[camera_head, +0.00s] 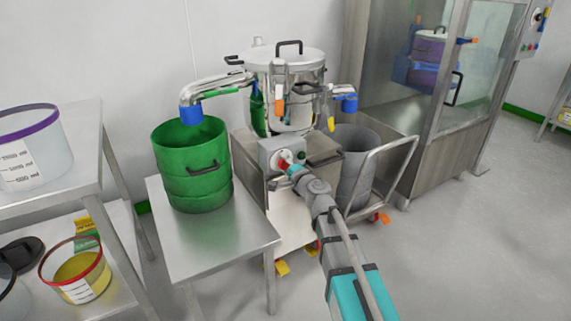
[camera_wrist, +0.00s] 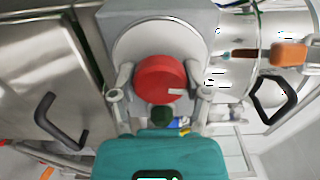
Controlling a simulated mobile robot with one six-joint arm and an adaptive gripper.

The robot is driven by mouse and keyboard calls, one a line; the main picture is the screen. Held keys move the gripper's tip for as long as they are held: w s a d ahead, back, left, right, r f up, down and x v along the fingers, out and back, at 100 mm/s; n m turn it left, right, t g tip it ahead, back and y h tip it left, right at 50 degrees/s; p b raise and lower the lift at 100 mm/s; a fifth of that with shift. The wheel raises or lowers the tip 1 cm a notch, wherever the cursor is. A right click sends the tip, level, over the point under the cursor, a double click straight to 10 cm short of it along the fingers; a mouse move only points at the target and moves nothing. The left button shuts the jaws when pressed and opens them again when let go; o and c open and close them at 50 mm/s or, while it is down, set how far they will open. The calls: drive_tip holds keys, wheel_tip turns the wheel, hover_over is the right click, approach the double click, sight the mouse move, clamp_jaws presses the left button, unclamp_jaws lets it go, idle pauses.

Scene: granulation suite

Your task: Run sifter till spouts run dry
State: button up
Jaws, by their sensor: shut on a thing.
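The sifter (camera_head: 312,86) is a round steel drum with a handled lid, standing behind a grey control box (camera_head: 268,150). Its left spout (camera_head: 205,88) has a blue end over a green drum (camera_head: 190,180). Its right spout, with a blue end (camera_head: 350,104), is above a grey bin (camera_head: 352,165). No falling material is visible at either spout. My gripper (camera_head: 291,167) is at the control box face, shut on a red knob (camera_wrist: 160,78). In the wrist view its fingers lie on both sides of the knob.
The green drum stands on a steel table (camera_head: 222,236). A cart with a tubular handle (camera_head: 405,150) is at the right. A glazed steel cabinet (camera_head: 425,130) stands behind. A shelf at left holds a purple-rimmed tub (camera_head: 35,150) and a red-rimmed tub (camera_head: 78,272). Floor at right is clear.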

drive_tip(key=shift+w+d+n, duration=0.1)
drive_tip(key=shift+w+n, duration=0.05)
drive_tip(key=shift+n, duration=0.65)
drive_tip(key=o, duration=1.1)
drive_tip(key=shift+o, duration=0.2)
drive_tip(key=shift+v, duration=0.8)
drive_tip(key=v, duration=1)
drive_tip(key=shift+s, duration=0.25)
